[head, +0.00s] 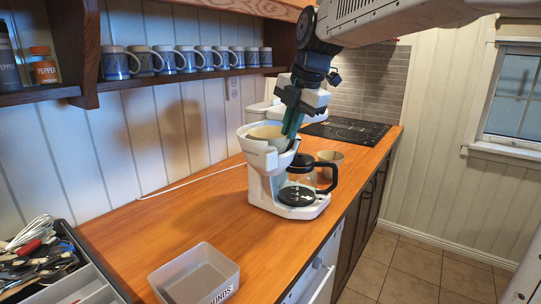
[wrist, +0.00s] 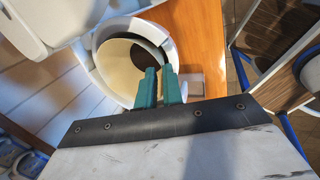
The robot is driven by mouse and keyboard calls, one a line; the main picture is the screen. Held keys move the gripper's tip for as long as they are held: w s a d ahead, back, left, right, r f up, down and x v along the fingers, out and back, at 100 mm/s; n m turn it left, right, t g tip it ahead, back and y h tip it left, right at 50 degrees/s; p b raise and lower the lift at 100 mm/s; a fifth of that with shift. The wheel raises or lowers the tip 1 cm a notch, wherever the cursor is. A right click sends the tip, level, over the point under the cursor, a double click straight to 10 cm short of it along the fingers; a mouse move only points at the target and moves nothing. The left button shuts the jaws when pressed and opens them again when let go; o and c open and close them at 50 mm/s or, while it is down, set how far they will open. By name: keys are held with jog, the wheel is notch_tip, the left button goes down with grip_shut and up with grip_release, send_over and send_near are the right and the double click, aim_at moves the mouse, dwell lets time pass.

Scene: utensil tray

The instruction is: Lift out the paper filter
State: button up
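The pale paper filter (wrist: 116,66) sits in the white basket (wrist: 92,42) on top of the coffee maker (head: 262,187), with dark grounds (wrist: 148,54) inside. The filter (head: 266,132) also shows in the head view. My gripper (wrist: 160,70) points down at the filter's rim, its green fingers close together with a narrow gap between them. The fingertips overlap the rim in the wrist view. I cannot tell whether they pinch the paper. In the head view the gripper (head: 290,134) is at the basket's right side, and its fingertips are partly hidden.
A glass carafe (head: 298,183) stands in the coffee maker. A beige mug (head: 331,158) is behind it. An open grey bin (head: 186,262) marked "...UNDS" is at the counter front. A cutlery tray (head: 73,271) is at left. Mugs line the shelf above. Counter between bin and machine is clear.

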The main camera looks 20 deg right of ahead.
jog(key=x, duration=0.3)
jog(key=shift+a+f, duration=0.1)
jog(key=shift+f, duration=0.1)
jog(key=shift+c, duration=0.3)
grip_shut()
jog(key=shift+r, duration=0.15)
dwell(1.0)
